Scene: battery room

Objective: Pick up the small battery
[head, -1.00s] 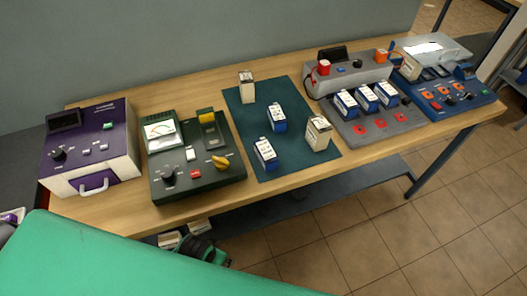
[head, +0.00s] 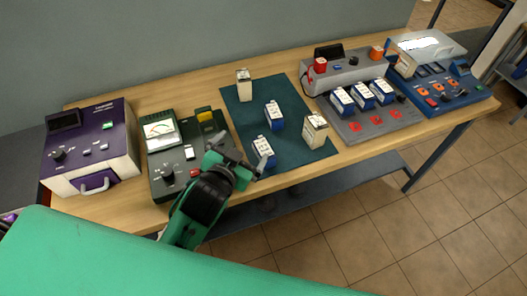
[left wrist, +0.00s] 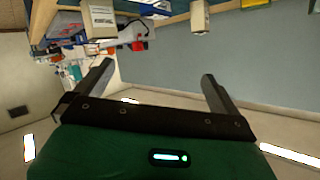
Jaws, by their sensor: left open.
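Batteries stand on the dark green mat (head: 293,150): a cream one (head: 244,86) at the back left, a larger-looking cream one (head: 315,132) at the front right, and blue-and-white ones in the middle (head: 274,116) and at the front (head: 264,152). I cannot tell for sure which is the small battery. My left gripper (head: 243,160) is open and empty over the bench's front part, just left of the front blue battery, partly covering the green tester. In the left wrist view its spread fingers (left wrist: 157,70) have nothing between them. My right gripper is not in view.
A purple device (head: 92,150) and a dark green tester (head: 165,180) stand at the left. A grey charger (head: 365,125) holding several blue batteries and a blue device (head: 465,92) stand at the right. A wall runs behind the bench (head: 215,88).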

